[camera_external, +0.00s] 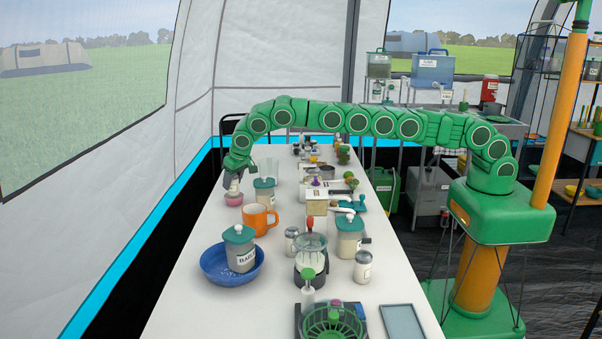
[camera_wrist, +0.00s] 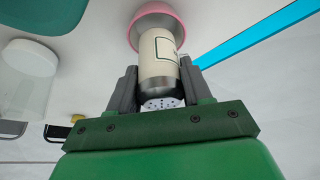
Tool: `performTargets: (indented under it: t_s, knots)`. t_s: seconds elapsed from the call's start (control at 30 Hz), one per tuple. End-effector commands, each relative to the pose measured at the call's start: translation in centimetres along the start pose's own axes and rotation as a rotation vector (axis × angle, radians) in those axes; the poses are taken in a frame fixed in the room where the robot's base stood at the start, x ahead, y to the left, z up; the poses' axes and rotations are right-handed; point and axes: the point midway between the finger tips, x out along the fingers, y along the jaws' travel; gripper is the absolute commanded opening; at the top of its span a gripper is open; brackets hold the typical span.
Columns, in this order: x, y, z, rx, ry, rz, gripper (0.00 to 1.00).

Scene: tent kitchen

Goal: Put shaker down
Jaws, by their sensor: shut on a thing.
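My gripper (camera_external: 234,180) hangs down at the far left edge of the long white table (camera_external: 215,310), its fingers shut around a cream-and-metal shaker (camera_external: 234,187). The bowl (camera_external: 234,199) stands on the table directly below the gripper. I cannot tell whether the shaker touches the bowl or is just above it.
A teal-lidded jar (camera_external: 265,185) and an orange mug (camera_external: 260,220) stand close to the right. Nearer are a blue bowl (camera_external: 218,276) holding a lidded jar (camera_external: 241,255), and two other shakers (camera_external: 291,240) and (camera_external: 362,268). Bare table shows at the near left.

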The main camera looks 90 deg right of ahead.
Motion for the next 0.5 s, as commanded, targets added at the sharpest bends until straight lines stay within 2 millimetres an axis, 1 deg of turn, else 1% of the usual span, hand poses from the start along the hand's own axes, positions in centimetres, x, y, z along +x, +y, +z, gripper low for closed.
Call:
performTargets:
  t_s: [0.33, 0.5]
  knots:
    - [2.4, 0.0, 0.9, 0.0, 0.001, -0.001, 0.16]
    - [2.8, 0.0, 1.1, 0.0, 0.001, -0.001, 0.16]
